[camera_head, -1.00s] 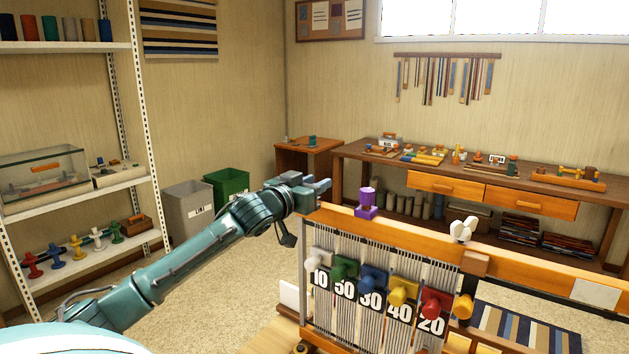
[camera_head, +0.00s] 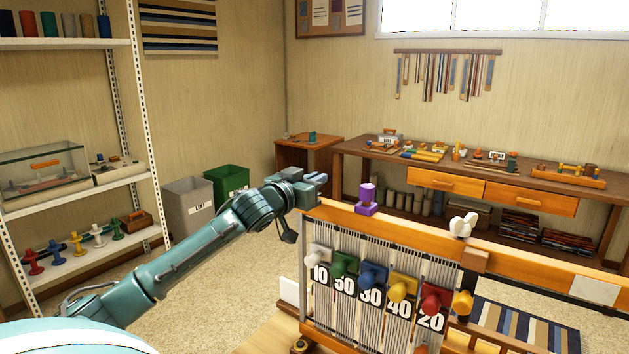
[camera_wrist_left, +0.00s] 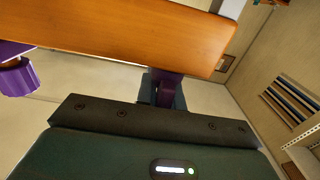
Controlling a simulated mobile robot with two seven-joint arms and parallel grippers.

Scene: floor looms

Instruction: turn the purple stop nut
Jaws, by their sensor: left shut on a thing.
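The orange top beam (camera_head: 400,232) of the loom runs across the right half of the head view. My left gripper (camera_head: 318,180) is at the beam's left end. In the left wrist view, my left gripper (camera_wrist_left: 164,90) is shut on a purple piece (camera_wrist_left: 166,93), which I take as the purple stop nut, just beside the beam's end. The fingers partly hide it. A second purple piece, a knob on a base (camera_head: 367,197), stands on top of the beam to the right of the gripper; it also shows in the left wrist view (camera_wrist_left: 18,78). My right gripper is out of view.
Coloured knobs (camera_head: 373,275) over number plates hang below the beam. A white wing nut (camera_head: 463,227) sits on the beam farther right. A shelf (camera_head: 75,190) stands at left, with grey (camera_head: 188,206) and green bins beside it. A workbench (camera_head: 470,180) lines the back wall.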

